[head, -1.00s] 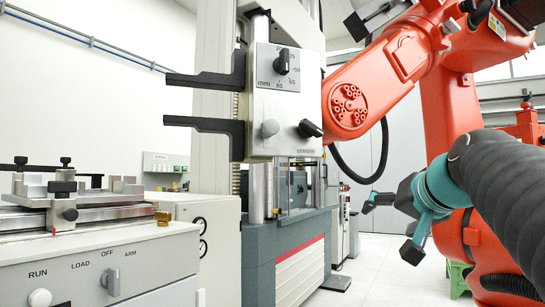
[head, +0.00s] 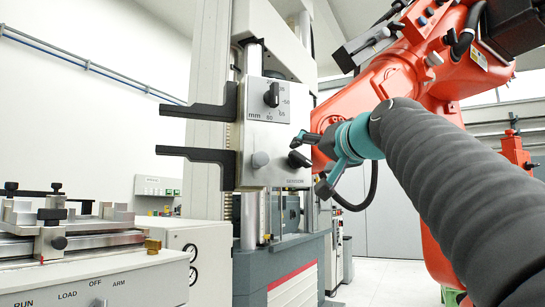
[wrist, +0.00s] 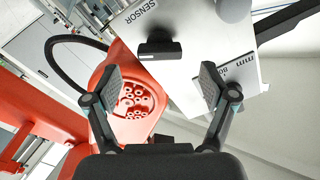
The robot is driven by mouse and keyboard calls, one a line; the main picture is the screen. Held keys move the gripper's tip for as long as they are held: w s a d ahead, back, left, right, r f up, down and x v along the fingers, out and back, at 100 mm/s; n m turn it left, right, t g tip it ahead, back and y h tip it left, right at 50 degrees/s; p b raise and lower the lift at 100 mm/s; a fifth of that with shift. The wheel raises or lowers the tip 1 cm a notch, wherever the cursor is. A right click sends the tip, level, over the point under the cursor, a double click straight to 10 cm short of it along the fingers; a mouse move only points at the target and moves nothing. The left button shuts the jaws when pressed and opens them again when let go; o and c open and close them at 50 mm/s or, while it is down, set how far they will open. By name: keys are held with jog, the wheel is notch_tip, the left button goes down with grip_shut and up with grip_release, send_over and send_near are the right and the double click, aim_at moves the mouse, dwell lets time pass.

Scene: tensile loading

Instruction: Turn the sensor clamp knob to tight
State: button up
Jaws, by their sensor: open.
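The black sensor clamp knob (head: 298,160) is on the lower right of the light metal sensor box (head: 276,135). In the wrist view the knob (wrist: 160,48) sits beside the printed word SENSOR, its bar lying across the picture. My gripper (head: 312,163) is open and empty, just right of the knob in the head view. In the wrist view my gripper (wrist: 165,77) has its two fingers spread wide, with the knob ahead of and between them. The fingers appear apart from the knob.
A black dial knob (head: 271,95) with mm markings and a grey round knob (head: 260,160) share the box. Two black arms (head: 196,155) stick out left. An orange robot arm (head: 390,90) stands close behind. A clamp fixture bench (head: 95,275) is at left.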

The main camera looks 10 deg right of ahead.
aim_at(303, 158)
jog(key=shift+p+x, duration=0.45)
jog(key=shift+x, duration=2.55)
jog(key=c, duration=1.2)
jog(key=shift+o, duration=0.2)
jog(key=shift+n, duration=0.3)
jog(key=o, duration=1.2)
jog(key=shift+c, duration=0.2)
jog(key=shift+s+d, duration=0.1)
jog(key=shift+s, duration=0.05)
